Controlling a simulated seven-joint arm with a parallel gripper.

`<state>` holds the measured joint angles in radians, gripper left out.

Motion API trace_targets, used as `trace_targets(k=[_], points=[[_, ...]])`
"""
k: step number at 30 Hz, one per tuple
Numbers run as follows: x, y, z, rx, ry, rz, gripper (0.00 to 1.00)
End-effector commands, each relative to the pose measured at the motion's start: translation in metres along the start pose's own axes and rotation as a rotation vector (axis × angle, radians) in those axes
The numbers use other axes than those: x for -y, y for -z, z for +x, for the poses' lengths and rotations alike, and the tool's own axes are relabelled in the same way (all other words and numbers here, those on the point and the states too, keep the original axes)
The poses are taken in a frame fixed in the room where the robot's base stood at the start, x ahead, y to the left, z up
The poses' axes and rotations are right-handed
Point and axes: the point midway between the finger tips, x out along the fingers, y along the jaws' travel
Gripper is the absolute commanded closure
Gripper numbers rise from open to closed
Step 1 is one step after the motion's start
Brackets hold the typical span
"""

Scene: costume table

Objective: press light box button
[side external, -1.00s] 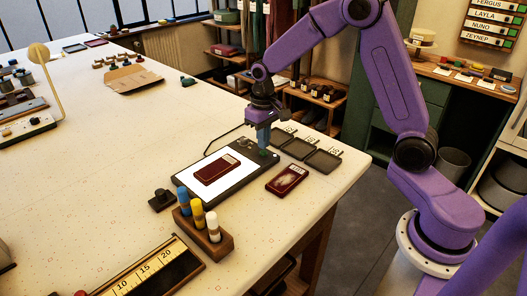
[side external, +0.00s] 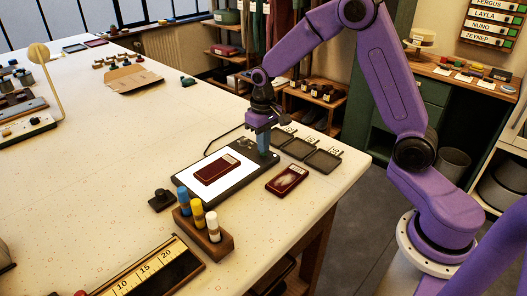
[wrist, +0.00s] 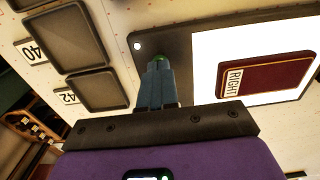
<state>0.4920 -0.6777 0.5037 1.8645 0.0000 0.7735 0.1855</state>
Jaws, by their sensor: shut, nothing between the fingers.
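The light box (side external: 180,195) is a flat dark-framed panel near the table's right edge. Its white surface is bright (wrist: 210,60). A dark red slab labelled RIGHT (wrist: 268,75) lies on it, also seen in the side view (side external: 216,169). My gripper (side external: 263,153) is shut and empty, pointing down at the frame's far right end. In the wrist view, its fingertips (wrist: 160,66) are at a small green button (wrist: 160,57) that they partly hide. I cannot tell whether they touch it. A small white dot (wrist: 138,46) shows on the frame's corner.
A second dark red slab (side external: 287,179) lies right of the box. Several small dark trays (side external: 299,148) stand behind it. A wooden block with coloured bottles (side external: 208,240) and a black knobbed item (side external: 162,200) are in front. The table's middle is clear.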

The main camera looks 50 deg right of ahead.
Motion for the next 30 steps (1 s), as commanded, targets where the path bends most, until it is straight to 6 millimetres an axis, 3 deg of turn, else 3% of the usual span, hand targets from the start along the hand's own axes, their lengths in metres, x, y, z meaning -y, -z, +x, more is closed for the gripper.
trace_targets(k=[16,30], points=[[0.000,0.000,0.006,0.000,0.000,0.000,1.00],[0.000,0.000,-0.017,-0.002,0.000,0.000,1.00]])
